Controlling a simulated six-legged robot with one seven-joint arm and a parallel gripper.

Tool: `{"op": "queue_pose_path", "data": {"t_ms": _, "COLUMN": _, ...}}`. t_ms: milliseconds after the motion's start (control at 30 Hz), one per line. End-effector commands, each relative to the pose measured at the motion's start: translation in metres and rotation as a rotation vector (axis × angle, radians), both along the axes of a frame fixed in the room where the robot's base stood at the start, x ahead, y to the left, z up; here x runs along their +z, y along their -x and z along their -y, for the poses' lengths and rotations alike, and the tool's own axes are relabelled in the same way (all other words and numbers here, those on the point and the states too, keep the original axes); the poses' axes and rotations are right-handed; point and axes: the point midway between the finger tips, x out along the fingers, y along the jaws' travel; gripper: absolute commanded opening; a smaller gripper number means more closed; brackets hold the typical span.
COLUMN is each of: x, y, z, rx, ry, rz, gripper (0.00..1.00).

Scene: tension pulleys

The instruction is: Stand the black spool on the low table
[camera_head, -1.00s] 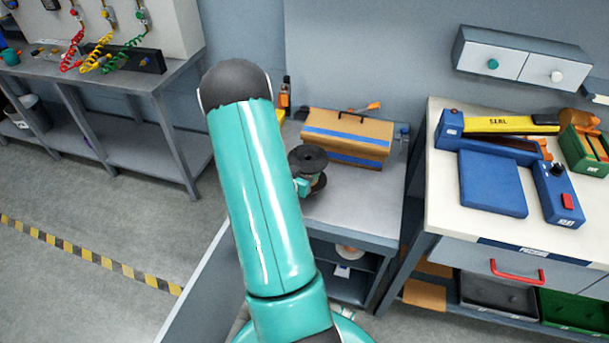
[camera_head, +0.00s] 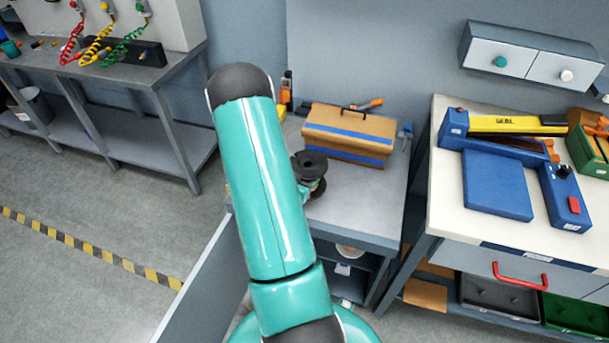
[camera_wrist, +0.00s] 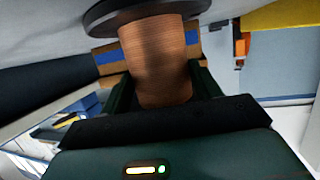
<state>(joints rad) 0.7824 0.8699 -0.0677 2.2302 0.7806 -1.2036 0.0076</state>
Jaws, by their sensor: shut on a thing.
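The black spool (camera_head: 312,163) shows in the head view just right of my teal arm, over the left part of the low grey table (camera_head: 352,212). It looks about upright, with one flange up. In the wrist view its copper-coloured wound core (camera_wrist: 158,62) sits between the dark fingers of my gripper (camera_wrist: 160,86), which is shut on it. A black flange (camera_wrist: 140,10) crosses the top of that view. In the head view my arm hides most of the gripper. I cannot tell whether the lower flange touches the tabletop.
A cardboard box with blue tape (camera_head: 348,137) stands at the back of the low table, close behind the spool. The tabletop's front right is clear. A white workbench (camera_head: 450,210) with a blue sealer (camera_head: 495,185) stands to the right. Small bottles (camera_head: 286,90) stand back left.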

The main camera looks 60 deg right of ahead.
Motion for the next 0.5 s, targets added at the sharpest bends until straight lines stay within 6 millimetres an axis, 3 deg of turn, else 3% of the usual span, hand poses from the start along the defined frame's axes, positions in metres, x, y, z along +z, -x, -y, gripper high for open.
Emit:
{"op": "queue_pose_path", "data": {"t_ms": 33, "x": -0.0008, "y": -0.0001, "z": -0.0002, "rx": 0.0, "ry": 0.0, "rz": -0.001, "gripper": 0.67}}
{"op": "queue_pose_path", "data": {"t_ms": 133, "x": -0.0004, "y": -0.0002, "z": 0.0, "rx": 0.0, "ry": 0.0, "rz": 0.0, "gripper": 0.85}}
{"op": "queue_pose_path", "data": {"t_ms": 500, "x": 0.0034, "y": -0.0005, "z": 0.0011, "rx": 0.0, "ry": 0.001, "rz": 0.0, "gripper": 0.85}}
